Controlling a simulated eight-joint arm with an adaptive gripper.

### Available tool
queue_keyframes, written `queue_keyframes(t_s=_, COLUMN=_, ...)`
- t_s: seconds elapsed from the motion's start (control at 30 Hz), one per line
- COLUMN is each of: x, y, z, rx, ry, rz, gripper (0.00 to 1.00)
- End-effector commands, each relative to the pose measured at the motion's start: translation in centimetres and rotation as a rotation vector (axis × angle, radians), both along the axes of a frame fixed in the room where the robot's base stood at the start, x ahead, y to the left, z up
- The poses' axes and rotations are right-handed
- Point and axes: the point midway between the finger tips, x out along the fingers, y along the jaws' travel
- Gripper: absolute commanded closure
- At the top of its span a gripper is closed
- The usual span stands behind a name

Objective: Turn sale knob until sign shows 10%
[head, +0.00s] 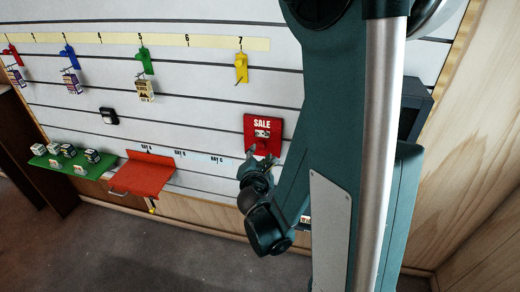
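The red sale sign (263,124) hangs on the white slatted wall, right of centre in the head view. It has white SALE lettering and a small pale display window (262,133) below it. The figure in the window is too small to read. My gripper (260,157) is at the lower part of the sign, with its fingers pointing up toward it. The knob cannot be made out; my gripper covers that area. I cannot tell whether the fingers touch or hold anything.
A numbered strip (118,38) on the wall carries several coloured hooks, some with hanging goods. A red shelf (142,176) and a green shelf (72,160) with small boxes are at lower left. A dark box (414,105) is behind my arm at right. Bare floor (150,258) lies in front.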

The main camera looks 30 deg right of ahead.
Motion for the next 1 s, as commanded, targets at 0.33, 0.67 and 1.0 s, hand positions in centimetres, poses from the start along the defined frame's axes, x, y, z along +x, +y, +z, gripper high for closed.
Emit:
queue_keyframes(t_s=0.33, x=3.0, y=-2.1, z=-1.2, rx=0.000, ry=0.000, rz=-0.002, gripper=0.65)
queue_keyframes(t_s=0.67, x=5.2, y=-3.6, z=-1.9, rx=0.000, ry=0.000, rz=0.000, gripper=0.65)
queue_keyframes(t_s=1.0, x=5.4, y=-3.8, z=-1.9, rx=0.000, ry=0.000, rz=0.000, gripper=0.65)
